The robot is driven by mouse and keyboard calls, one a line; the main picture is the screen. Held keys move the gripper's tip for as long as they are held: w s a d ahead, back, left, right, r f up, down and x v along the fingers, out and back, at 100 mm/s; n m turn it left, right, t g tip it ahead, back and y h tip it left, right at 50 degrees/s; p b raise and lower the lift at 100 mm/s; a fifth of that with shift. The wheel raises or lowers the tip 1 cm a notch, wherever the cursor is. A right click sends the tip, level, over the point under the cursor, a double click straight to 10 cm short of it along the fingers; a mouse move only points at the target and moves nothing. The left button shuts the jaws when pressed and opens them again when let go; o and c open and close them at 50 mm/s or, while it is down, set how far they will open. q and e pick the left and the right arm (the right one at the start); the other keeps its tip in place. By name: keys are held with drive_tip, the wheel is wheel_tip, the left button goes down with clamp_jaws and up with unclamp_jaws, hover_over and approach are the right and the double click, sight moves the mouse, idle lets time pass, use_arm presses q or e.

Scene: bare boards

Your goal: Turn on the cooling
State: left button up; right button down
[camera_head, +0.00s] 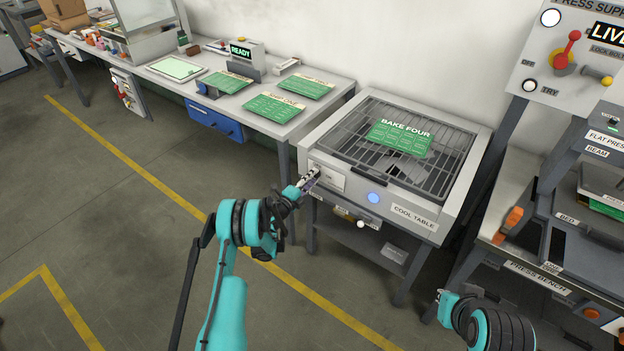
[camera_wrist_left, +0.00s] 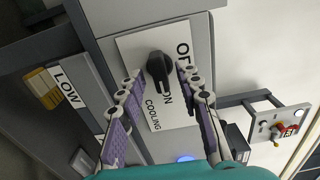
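The cool table (camera_head: 440,228) stands at centre right in the head view, with a rotary switch plate on its front left. In the left wrist view the plate (camera_wrist_left: 183,110) reads OFF, ON and COOLING. A black knob (camera_wrist_left: 158,70) sits on it, its narrow end lying towards the lower right, near ON. My left gripper (camera_head: 311,176) is at the plate. In the left wrist view its fingers (camera_wrist_left: 160,75) are parted, one on each side of the knob; I cannot tell whether they touch it. My right arm shows at the bottom right; its fingers are not clear.
A green BAKE FOUR board (camera_head: 400,137) lies on the table's wire rack (camera_head: 455,160). A round blue light (camera_head: 374,198) is on its front. A press bench (camera_head: 535,277) stands to the right, a long workbench (camera_head: 328,99) to the left. Floor in front is clear.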

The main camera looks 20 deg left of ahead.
use_arm(q)
drive_tip(key=v, duration=0.7)
drive_tip(key=shift+s, duration=0.2)
drive_tip(key=shift+a+r, duration=0.1)
